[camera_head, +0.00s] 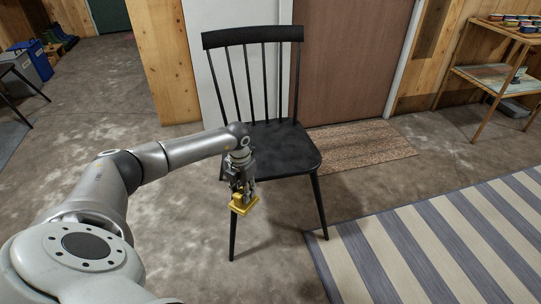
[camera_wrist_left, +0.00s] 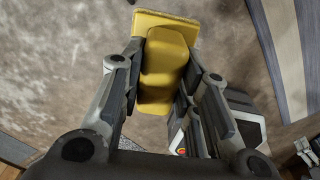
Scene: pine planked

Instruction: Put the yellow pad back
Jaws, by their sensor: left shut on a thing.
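The yellow pad (camera_head: 244,205) is held by my left gripper (camera_head: 242,193) in front of the black chair's seat, above the concrete floor. In the left wrist view the pad (camera_wrist_left: 165,62) has a yellow grip block and a wider, paler edge at its far end. The left gripper's fingers (camera_wrist_left: 160,85) are closed on either side of the block.
A black spindle-back chair (camera_head: 285,145) stands just behind the left gripper. A brown mat (camera_head: 365,143) lies by the door, and a striped rug (camera_head: 430,240) covers the floor at right. A wooden shelf (camera_head: 492,75) with small pots stands at the upper right.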

